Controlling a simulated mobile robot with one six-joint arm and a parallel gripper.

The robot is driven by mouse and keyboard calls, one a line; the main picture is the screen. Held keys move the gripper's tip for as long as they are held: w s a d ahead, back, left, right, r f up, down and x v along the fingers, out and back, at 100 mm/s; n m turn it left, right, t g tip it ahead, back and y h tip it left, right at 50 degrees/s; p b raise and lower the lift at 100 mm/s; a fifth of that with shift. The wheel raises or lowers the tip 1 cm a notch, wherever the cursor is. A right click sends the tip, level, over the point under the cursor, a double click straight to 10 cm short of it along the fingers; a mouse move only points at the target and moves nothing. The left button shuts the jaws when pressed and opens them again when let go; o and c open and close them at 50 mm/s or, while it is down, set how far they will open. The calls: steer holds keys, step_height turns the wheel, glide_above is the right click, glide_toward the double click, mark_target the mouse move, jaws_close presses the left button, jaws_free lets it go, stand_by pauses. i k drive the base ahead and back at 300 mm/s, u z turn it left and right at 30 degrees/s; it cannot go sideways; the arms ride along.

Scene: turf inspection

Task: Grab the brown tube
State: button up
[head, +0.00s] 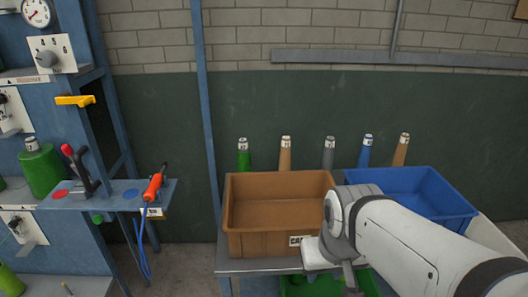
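Several slim tubes with pale, marked tops stand in a row behind the bins in the head view. Two look brown: a light tan-brown tube (285,157) behind the brown bin, and a tilted brown tube (401,151) at the right end, behind the blue bin. The bins hide their lower parts. My arm reaches in from the right, and its end with my gripper (348,277) hangs low in front of the bins, well below and apart from both brown tubes. The fingers are too unclear to tell whether they are open.
A green tube (243,156), a grey tube (328,154) and a blue tube (365,152) stand in the row. The brown bin (280,243) looks empty; the blue bin (455,221) is partly behind my arm. A blue rack panel (107,195) with tools stands left.

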mark_target(285, 157)
steer(key=z, duration=0.15)
steer(key=i, duration=0.9)
steer(key=u, duration=0.05)
